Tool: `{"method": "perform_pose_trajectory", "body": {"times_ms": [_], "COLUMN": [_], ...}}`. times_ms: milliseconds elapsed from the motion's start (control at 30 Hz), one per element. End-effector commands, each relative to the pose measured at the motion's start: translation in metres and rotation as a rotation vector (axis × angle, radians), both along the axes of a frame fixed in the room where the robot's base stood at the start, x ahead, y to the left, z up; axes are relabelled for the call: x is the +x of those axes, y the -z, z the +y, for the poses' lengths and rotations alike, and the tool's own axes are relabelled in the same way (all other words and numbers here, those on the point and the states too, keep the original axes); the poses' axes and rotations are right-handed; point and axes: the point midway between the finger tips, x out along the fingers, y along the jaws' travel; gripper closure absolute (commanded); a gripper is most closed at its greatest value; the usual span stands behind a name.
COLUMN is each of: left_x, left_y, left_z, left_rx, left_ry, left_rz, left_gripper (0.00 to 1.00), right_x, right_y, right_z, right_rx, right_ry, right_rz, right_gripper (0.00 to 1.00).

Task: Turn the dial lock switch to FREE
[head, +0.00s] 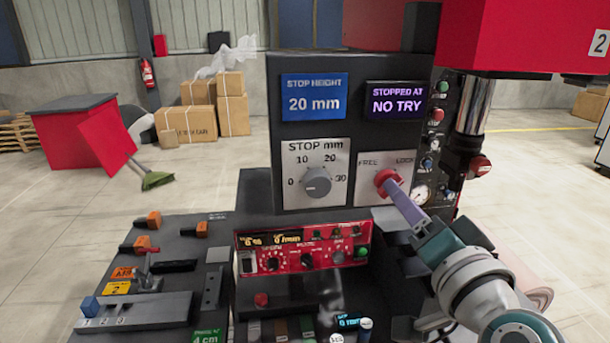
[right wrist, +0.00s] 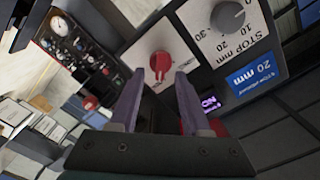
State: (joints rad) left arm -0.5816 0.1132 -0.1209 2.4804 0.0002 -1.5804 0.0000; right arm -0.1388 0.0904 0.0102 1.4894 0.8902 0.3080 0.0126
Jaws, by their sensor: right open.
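The dial lock switch is a red knob (head: 386,177) on a light plate marked FREE at left and LOCK at right. It also shows in the right wrist view (right wrist: 160,61), where the picture is turned nearly upside down. My right gripper (head: 394,189) reaches it from the lower right and partly hides it. In the right wrist view the two purple fingers (right wrist: 159,76) are open, with the knob just ahead between their tips. I cannot tell whether they touch it. Which word the knob points to is unclear. My left gripper is not in view.
Left of the switch is a grey STOP mm dial (head: 317,182). Above are a blue 20 mm display (head: 314,97) and a display reading STOPPED AT NO TRY (head: 397,101). Below is a red control panel (head: 303,247). A gauge and buttons (head: 426,185) stand close at right.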

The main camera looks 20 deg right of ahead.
Motion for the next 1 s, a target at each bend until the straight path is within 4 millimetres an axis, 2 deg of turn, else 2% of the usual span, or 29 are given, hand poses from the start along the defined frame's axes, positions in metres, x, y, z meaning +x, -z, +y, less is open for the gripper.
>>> {"method": "perform_pose_trajectory", "body": {"times_ms": [100, 200, 533, 933, 1000], "left_x": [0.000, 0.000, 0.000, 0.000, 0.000], "left_y": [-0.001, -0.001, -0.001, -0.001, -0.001], "left_z": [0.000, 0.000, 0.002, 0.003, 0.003], "left_rx": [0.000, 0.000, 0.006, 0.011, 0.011], "left_ry": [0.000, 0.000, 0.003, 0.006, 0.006], "left_rz": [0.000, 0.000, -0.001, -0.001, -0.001], "left_gripper": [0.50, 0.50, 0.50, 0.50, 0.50], "right_x": [0.015, 0.022, 0.025, 0.025, 0.025], "right_y": [-0.001, 0.000, 0.000, 0.000, 0.000], "right_z": [-0.004, -0.005, -0.006, -0.006, -0.006], "right_rx": [-0.001, -0.001, 0.000, 0.000, 0.000], "right_ry": [-0.001, 0.000, -0.001, 0.000, 0.000], "right_rz": [-0.002, -0.001, -0.001, 0.000, 0.000], "right_gripper": [0.53, 0.53, 0.53, 0.97, 1.00]}}
